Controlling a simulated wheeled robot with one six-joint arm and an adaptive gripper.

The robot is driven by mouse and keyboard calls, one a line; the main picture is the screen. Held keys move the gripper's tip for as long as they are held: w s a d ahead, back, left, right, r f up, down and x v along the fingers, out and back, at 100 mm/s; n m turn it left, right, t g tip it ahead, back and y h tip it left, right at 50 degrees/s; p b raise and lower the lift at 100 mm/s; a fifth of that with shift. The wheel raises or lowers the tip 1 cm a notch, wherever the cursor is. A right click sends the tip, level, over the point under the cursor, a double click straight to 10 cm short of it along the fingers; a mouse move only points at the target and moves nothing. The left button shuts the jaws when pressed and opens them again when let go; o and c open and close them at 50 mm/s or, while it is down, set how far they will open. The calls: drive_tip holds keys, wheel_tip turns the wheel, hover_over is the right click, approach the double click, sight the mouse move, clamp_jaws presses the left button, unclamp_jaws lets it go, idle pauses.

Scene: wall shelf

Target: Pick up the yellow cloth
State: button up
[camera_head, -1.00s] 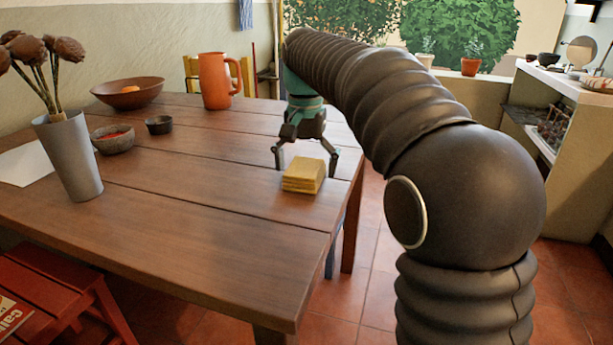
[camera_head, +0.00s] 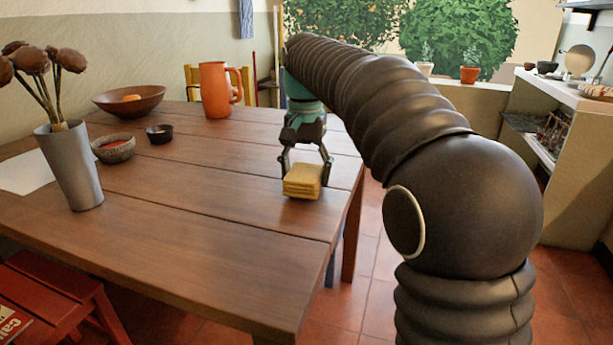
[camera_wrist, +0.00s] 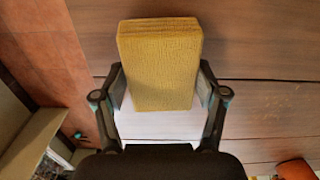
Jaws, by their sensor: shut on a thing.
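The yellow cloth (camera_head: 302,182) is a folded, block-like stack at the right part of the wooden table. My gripper (camera_head: 305,172) is over it, with one finger at each side. In the wrist view the cloth (camera_wrist: 160,60) sits between the two fingers of my gripper (camera_wrist: 160,92), which press on its left and right sides. The cloth looks to be at the table top; I cannot tell whether there is a gap under it.
The wooden table (camera_head: 200,235) has free room around the cloth. An orange jug (camera_head: 215,90), a brown bowl (camera_head: 128,100), two small bowls and a grey vase (camera_head: 72,165) with dried flowers stand to the left. A red stool (camera_head: 60,290) is at lower left.

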sight(309, 173)
drive_tip(key=r, duration=0.3)
drive_tip(key=shift+s+d+r+p, duration=0.3)
drive_tip(key=shift+s+r+p, duration=0.05)
drive_tip(key=s+d+r, duration=0.6)
drive_tip(key=s, duration=0.3)
drive_tip(key=shift+r, duration=0.15)
